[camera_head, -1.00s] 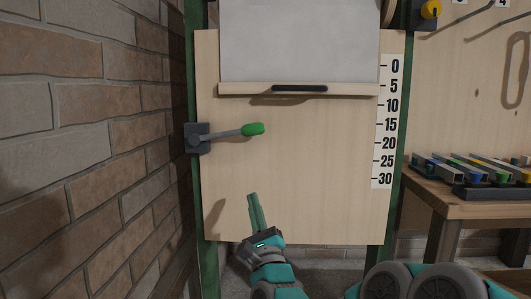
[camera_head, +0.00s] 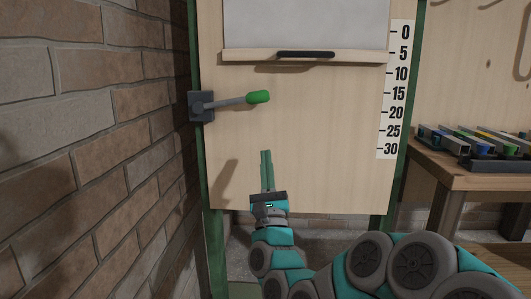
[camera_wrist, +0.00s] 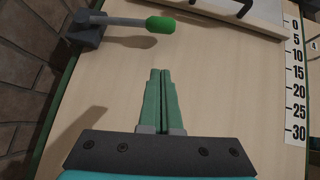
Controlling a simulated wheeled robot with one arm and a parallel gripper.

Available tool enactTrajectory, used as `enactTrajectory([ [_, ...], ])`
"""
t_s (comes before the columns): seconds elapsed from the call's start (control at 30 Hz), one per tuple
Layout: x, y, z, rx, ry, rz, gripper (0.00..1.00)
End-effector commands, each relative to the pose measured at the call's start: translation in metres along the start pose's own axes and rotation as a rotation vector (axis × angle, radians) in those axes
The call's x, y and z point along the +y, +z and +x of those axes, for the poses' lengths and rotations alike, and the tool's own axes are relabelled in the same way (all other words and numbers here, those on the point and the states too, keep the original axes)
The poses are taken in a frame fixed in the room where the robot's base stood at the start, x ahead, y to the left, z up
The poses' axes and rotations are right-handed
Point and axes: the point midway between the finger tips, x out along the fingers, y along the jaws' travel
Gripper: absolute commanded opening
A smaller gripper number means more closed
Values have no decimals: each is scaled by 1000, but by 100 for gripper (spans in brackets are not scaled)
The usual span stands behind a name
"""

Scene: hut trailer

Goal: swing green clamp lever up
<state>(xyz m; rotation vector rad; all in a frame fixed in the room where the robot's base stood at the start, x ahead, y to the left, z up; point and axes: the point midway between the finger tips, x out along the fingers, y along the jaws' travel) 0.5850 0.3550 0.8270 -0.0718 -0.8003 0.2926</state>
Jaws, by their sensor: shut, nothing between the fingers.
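The clamp lever (camera_head: 230,101) has a grey arm and a green grip (camera_head: 258,97). It points right, close to level, from a dark block (camera_head: 201,106) at the left edge of the wooden board (camera_head: 300,160). The green grip also shows in the wrist view (camera_wrist: 160,25), at the top, beyond the fingertips. My gripper (camera_head: 266,153) is below the green grip, apart from it, with its green fingers pointing up. The fingers (camera_wrist: 160,72) are together and empty.
A ledge with a black handle (camera_head: 305,54) crosses the board above the lever. A number scale (camera_head: 394,90) runs down the right side. A brick wall (camera_head: 100,150) stands close on the left. A bench (camera_head: 465,178) with several coloured-ended bars stands right.

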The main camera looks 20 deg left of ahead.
Motion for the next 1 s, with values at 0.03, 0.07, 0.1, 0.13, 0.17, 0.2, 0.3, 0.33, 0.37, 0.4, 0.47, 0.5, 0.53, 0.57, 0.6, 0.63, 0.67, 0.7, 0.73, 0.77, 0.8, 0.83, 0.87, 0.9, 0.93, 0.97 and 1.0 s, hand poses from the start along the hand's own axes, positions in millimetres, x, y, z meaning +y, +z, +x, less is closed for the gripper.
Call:
enactTrajectory([
  [0.03, -1, 2, 9, -4, -2, -1, 0],
  [0.07, 0, 2, 14, -4, -2, -2, 0],
  [0.1, 0, 2, 20, -4, -2, -2, 0],
  [0.13, 0, 2, 25, -4, -2, -1, 0],
  [0.17, 0, 2, 30, -4, -2, -1, 0],
  [0.2, 0, 2, 37, -4, -2, -1, 0],
  [0.3, 0, 2, 52, -4, -2, -2, 0],
  [0.33, -1, 2, 57, -4, -3, -1, 0],
  [0.37, -1, 2, 62, -4, -3, -1, 0],
  [0.4, -1, 2, 68, -3, -2, -2, 0],
  [0.47, 0, 2, 77, -3, -2, -2, 0],
  [0.5, -1, 2, 82, -3, -3, -1, 0],
  [0.53, -1, 5, 86, -4, -3, 0, 0],
  [0.57, -1, 9, 90, -4, -3, 0, 0],
  [0.6, -1, 14, 94, -4, -2, 0, 0],
  [0.63, -1, 16, 96, -3, -1, 0, 0],
  [0.67, -1, 19, 99, -3, -1, 0, 0],
  [0.7, 0, 22, 102, -3, -1, -1, 0],
  [0.73, 0, 23, 104, -3, -1, -1, 0],
  [0.77, 0, 25, 105, -3, -1, -1, 0],
  [0.8, 0, 26, 106, -2, -1, -1, 0],
  [0.83, 0, 27, 107, -1, -1, -1, 0],
  [0.87, 0, 28, 108, -1, -1, -1, 0],
  [0.9, 0, 28, 109, 0, -1, -1, 0],
  [0.93, 0, 28, 109, 0, -1, -1, 0],
  [0.97, 0, 28, 109, 0, -1, -1, 0],
  [1.0, 0, 28, 109, 1, -1, -1, 0],
])
